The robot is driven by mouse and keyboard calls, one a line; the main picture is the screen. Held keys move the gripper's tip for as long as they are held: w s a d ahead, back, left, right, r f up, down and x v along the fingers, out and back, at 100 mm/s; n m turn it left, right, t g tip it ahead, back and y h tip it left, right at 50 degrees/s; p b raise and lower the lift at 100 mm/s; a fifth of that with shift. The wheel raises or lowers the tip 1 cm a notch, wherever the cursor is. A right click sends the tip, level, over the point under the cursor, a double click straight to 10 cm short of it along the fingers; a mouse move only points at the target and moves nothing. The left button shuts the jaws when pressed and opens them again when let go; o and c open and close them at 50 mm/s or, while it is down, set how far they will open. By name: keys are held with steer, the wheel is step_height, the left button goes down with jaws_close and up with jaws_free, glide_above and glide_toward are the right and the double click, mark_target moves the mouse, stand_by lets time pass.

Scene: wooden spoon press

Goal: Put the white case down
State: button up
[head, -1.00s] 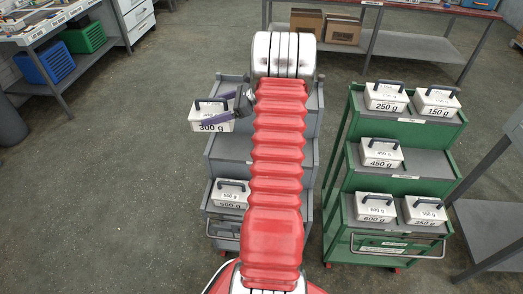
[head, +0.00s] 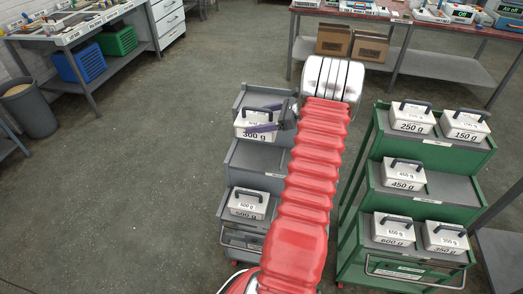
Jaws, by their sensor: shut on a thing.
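The white case (head: 254,117) labelled 300 g is at the top tier of the grey stepped cart (head: 255,158). My gripper (head: 262,128), with purple fingers, is shut on this case at its upper part. The case looks level. I cannot tell whether its base touches the top shelf or hangs just above it. My red arm hides the right side of the grey cart and part of its shelves.
A white 500 g case (head: 248,204) sits on the grey cart's lower tier; the middle tier looks bare. A green cart (head: 451,190) to the right carries several labelled white cases. A table with cardboard boxes (head: 352,43) stands behind. Floor at left is clear.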

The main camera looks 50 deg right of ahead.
step_height(320, 180, down, 10)
steer(key=shift+r, duration=0.2)
steer(key=shift+f, duration=1.95)
steer(key=shift+f, duration=0.1)
steer(key=o, duration=1)
steer(key=v, duration=1.2)
